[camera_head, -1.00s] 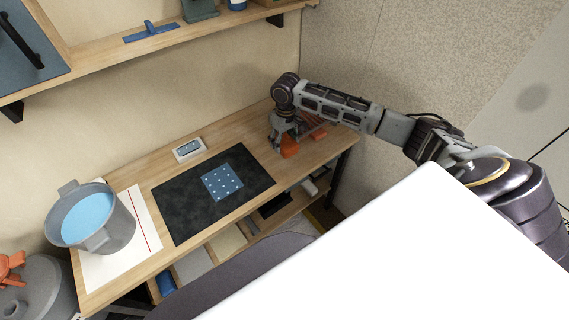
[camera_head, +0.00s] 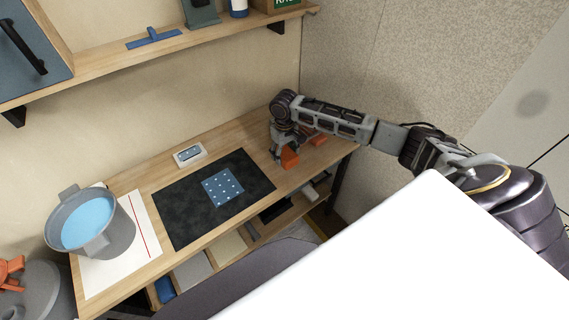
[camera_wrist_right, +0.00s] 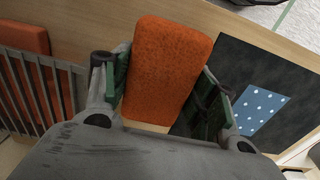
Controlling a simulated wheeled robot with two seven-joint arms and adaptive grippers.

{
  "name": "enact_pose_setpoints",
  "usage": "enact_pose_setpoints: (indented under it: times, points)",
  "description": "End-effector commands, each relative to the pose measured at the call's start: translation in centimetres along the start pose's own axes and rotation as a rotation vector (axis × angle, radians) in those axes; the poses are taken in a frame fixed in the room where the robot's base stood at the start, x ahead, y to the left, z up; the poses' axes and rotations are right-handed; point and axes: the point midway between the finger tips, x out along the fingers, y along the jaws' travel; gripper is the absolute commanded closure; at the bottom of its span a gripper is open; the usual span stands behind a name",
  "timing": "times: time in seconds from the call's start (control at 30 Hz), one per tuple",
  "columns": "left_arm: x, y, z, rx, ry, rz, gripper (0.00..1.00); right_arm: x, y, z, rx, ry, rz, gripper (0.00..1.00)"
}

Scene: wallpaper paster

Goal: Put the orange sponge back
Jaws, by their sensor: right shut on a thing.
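The orange sponge (camera_wrist_right: 163,70) stands between the two fingers of my right gripper (camera_wrist_right: 160,90) in the right wrist view, with the fingers against its sides. In the head view the gripper (camera_head: 284,140) is over the right part of the wooden table, and the sponge shows as a small orange patch (camera_head: 289,158) beneath it, just right of the black mat. I cannot tell whether the sponge touches the table. A second orange block (camera_wrist_right: 25,45) sits behind the bars of a grey rack (camera_wrist_right: 60,85) left of the gripper in the wrist view. My left gripper is not in view.
A black mat (camera_head: 180,215) with a dotted blue patch (camera_head: 222,187) lies on the table. A grey bucket (camera_head: 115,235) of blue liquid stands on white paper at the left. A small pale box (camera_head: 189,154) is behind the mat. A shelf (camera_head: 100,70) runs along the wall.

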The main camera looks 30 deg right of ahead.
Motion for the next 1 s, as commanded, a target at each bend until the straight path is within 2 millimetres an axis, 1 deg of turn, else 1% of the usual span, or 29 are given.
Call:
enact_pose_setpoints:
  times: [0.03,0.13,0.57,0.67,0.8,1.0]
  points:
    - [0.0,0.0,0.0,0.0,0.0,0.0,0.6,0.5,0.0,0.0,0.0,0.0,0.0,0.67]
    - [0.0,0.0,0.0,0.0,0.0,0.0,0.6,1.2,0.0,0.0,0.0,0.0,0.001,0.67]
    - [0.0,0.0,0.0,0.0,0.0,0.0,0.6,1.6,0.0,0.0,0.0,0.0,0.0,0.67]
    - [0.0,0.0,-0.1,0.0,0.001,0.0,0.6,2.3,-0.1,0.0,0.0,0.0,-0.001,0.67]
    - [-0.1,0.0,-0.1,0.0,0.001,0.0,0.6,4.1,-0.1,0.1,0.0,-0.001,-0.001,0.67]
    - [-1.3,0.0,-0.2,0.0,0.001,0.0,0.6,5.1,0.0,0.0,0.001,0.0,0.0,0.67]
